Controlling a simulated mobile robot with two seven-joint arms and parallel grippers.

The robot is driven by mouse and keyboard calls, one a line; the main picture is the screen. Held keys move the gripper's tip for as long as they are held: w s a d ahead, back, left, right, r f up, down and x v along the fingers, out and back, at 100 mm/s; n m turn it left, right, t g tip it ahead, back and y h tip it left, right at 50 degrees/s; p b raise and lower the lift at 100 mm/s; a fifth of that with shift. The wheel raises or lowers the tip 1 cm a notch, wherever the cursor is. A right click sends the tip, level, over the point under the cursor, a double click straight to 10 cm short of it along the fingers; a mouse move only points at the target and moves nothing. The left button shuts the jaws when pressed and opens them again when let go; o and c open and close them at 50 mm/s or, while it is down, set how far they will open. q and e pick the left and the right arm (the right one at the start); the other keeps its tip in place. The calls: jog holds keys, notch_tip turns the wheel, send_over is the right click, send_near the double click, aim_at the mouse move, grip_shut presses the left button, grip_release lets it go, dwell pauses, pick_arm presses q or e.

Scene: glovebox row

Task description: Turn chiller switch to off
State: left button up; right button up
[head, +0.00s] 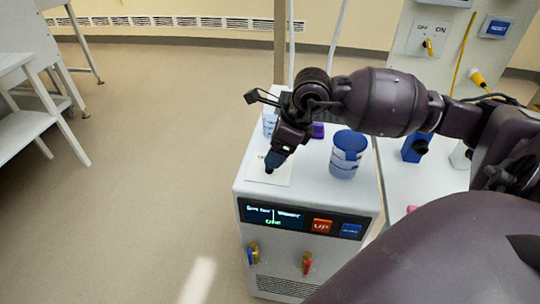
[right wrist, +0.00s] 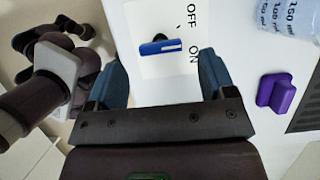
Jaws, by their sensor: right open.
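In the head view the right gripper (head: 271,163) hides most of the switch. My left gripper is not in view.
A blue-filled beaker (head: 346,160), a purple block (right wrist: 273,94) and a clear beaker (right wrist: 286,18) stand on the chiller top. The front has a red UP button (head: 321,226), a blue button (head: 350,230) and valves. A wall panel holds another OFF/ON switch (head: 429,46).

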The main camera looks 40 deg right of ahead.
jog(key=shift+x, duration=1.55)
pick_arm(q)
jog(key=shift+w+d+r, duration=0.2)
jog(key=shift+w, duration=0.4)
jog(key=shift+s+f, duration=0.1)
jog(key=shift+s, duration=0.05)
pick_arm(e)
jog(key=shift+c, duration=0.4)
